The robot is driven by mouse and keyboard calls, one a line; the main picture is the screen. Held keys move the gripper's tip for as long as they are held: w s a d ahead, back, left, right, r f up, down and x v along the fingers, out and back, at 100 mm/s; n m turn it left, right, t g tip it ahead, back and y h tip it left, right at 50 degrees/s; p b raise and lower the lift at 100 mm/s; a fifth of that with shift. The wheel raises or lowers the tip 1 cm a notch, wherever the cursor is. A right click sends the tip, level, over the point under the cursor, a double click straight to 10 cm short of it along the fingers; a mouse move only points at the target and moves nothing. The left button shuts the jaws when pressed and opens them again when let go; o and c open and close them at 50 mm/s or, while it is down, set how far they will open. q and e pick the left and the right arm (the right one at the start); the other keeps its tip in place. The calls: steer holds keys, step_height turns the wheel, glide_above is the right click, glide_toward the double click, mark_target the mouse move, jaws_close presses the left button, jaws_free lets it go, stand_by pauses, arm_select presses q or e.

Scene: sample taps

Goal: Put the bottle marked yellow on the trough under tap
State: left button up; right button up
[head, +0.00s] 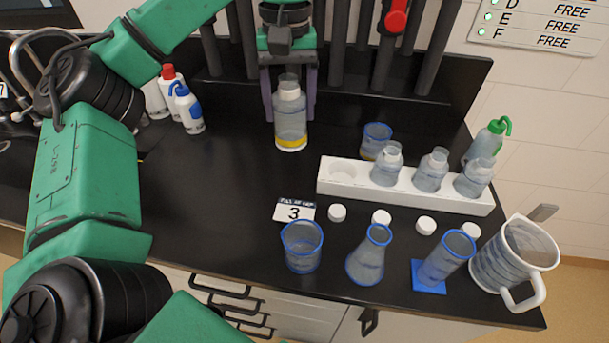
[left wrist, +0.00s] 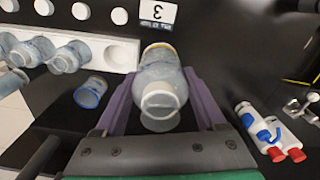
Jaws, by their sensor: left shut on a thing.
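The clear bottle with a yellow band (head: 290,138) is upright near the back of the black counter, in front of the dark pipes. My left gripper (head: 291,112) is shut on it, with one purple finger on each side of its body. In the left wrist view the bottle (left wrist: 160,75) sits between the fingers of my left gripper (left wrist: 158,82). I cannot tell whether its base touches the counter. A red tap knob (head: 397,17) shows at the top among the dark pipes. I cannot make out the trough clearly. My right gripper is not in view.
A white rack (head: 405,194) holds three bottles, with its left hole empty. A blue-rimmed beaker (head: 376,140) stands behind it. White caps, a card marked 3 (head: 294,211), glassware and a jug (head: 515,260) are in front. Wash bottles (head: 188,110) stand left.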

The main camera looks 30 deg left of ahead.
mark_target(289, 123)
arm_select(q)
steer(key=f, duration=0.2)
steer(key=f+b, duration=0.1)
steer(key=shift+s+f, duration=0.25)
steer(key=f+b, duration=0.1)
steer(key=f, duration=0.1)
steer(key=w+f+b, duration=0.1)
steer(key=f, duration=0.1)
steer(key=shift+f+b, duration=0.3)
steer(key=shift+f, duration=0.1)
step_height(289, 123, down, 7)
steer(key=shift+f+p, duration=0.1)
steer(key=shift+p, duration=0.5)
steer(key=shift+w, duration=0.1)
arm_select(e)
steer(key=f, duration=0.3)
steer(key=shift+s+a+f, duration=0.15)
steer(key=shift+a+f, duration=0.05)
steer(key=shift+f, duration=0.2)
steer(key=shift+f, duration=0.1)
arm_select(q)
steer(key=o, duration=1.3)
steer(key=shift+f, duration=0.1)
